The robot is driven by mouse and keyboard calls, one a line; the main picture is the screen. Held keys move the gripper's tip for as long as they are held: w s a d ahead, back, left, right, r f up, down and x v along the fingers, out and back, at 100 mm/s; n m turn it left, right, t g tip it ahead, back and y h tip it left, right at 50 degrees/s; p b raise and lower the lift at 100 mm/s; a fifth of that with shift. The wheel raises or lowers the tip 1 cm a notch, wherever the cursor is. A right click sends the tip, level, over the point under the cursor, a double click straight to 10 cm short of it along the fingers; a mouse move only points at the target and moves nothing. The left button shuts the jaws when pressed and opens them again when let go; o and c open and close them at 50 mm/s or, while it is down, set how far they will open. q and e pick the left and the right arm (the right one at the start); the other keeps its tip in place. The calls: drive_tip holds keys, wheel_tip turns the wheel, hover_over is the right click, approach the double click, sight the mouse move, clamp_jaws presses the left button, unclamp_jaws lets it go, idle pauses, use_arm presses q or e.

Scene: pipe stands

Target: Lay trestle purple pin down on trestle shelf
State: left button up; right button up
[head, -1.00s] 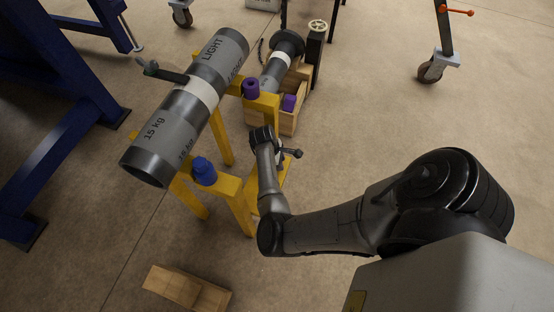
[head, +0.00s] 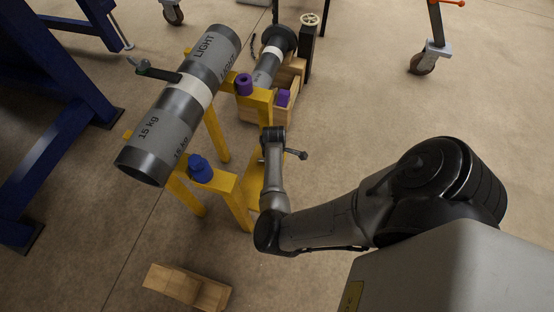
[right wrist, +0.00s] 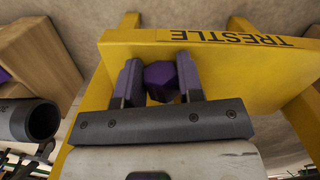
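The yellow trestle (head: 232,190) stands left of my right arm, with a low yellow shelf (head: 254,172) partly hidden behind that arm. In the right wrist view a purple hexagonal pin (right wrist: 161,78) sits between the two fingers of my right gripper (right wrist: 160,82), which appear closed against its sides. Behind the pin is a yellow board (right wrist: 225,70) lettered TRESTLE; I cannot tell whether the pin touches it. In the head view my right gripper is low by the trestle, its fingertips and the pin hidden. Another purple piece (head: 244,84) stands on the trestle top. My left gripper is out of view.
A grey pipe (head: 181,105) lies across the trestle, beside a blue piece (head: 200,169). A wooden crate (head: 262,114) with a purple block (head: 283,98) and a second pipe (head: 268,66) stands behind. A wooden block (head: 187,287) lies in front.

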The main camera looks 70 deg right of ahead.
drive_tip(key=shift+r, duration=0.1)
drive_tip(key=o, duration=0.5)
drive_tip(key=shift+o, duration=0.2)
drive_tip(key=shift+r, duration=0.1)
drive_tip(key=shift+s+d+r+p, duration=0.15)
drive_tip(key=shift+s+r+p, duration=0.15)
drive_tip(key=shift+p, duration=0.2)
drive_tip(key=shift+s+d+r+p, duration=0.2)
drive_tip(key=shift+s+r+p, duration=0.15)
drive_tip(key=shift+s+p, duration=0.2)
drive_tip(key=shift+s+d+r+p, duration=0.15)
drive_tip(key=shift+s+r+p, duration=0.15)
drive_tip(key=shift+s+p, duration=0.25)
